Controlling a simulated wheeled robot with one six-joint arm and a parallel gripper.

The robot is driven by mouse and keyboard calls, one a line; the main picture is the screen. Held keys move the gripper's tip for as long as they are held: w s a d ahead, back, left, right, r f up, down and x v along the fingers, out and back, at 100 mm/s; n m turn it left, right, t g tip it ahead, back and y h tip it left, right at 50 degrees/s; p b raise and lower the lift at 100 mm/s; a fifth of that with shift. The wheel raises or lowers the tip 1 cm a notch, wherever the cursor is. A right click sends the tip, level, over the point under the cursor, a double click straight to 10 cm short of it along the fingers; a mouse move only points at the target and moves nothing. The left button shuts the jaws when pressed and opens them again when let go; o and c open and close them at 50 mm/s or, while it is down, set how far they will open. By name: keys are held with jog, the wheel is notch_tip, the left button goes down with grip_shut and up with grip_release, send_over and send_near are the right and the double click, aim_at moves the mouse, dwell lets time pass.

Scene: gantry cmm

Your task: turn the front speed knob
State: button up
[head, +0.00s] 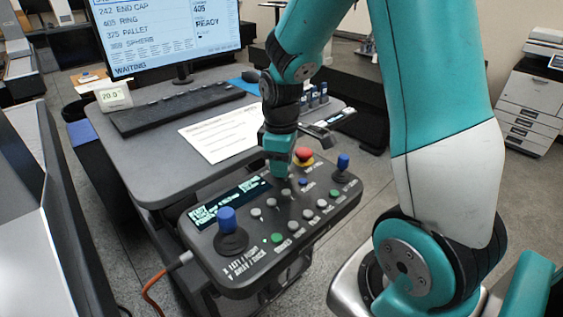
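The control panel (335,213) is a dark box in front of the desk. It carries a blue-topped joystick (227,219) at the left, another blue-topped stick (342,162) at the right, a red mushroom button (303,155), and several small grey round controls, such as one grey control (270,202). Their labels are too small to read, so I cannot tell which is the front speed knob. My gripper (282,178) points down at the panel's back middle, right of the lit display (232,202). Its fingertips are close to the panel; contact and finger opening cannot be made out.
Behind the panel is a grey desk (150,170) with a keyboard (178,107), a paper sheet (222,131) and a monitor (165,35). An orange cable (153,283) leaves the panel's left side. A printer (535,95) stands at the far right. Grey floor shows in front.

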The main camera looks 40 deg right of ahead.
jog(key=shift+m, duration=0.4)
jog(key=m, duration=0.4)
jog(key=shift+r+m+p, duration=0.1)
jog(key=shift+m+p, duration=0.2)
jog(key=shift+p, duration=0.1)
jog(key=m, duration=0.4)
jog(key=shift+w, duration=0.1)
jog(key=shift+m, duration=0.3)
jog(key=o, duration=0.9)
notch_tip(320, 180, up, 17)
jog(key=shift+r+b, duration=0.2)
jog(key=shift+b, duration=0.5)
